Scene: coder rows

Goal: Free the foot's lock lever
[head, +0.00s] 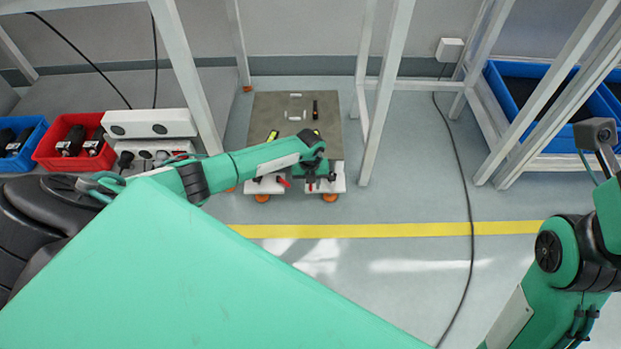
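A low machine base with a dark grey top (270,112) stands against the back wall between white frame posts. White feet with orange pads sit at its front edge: a left foot (262,186) and a right foot (338,182). A small red lever (283,182) shows at the left foot, and another red lever (310,187) shows at the right foot. My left gripper (329,195) points down at the right foot, close beside its red lever. My wrist hides part of that foot. The fingers are too small and dark to tell open from shut. My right gripper is not visible.
White frame posts (385,90) stand close on both sides of the base. A black cable (465,200) runs along the floor at right. A red bin (75,140) and blue bin (20,150) are at left, blue crates (535,110) at right.

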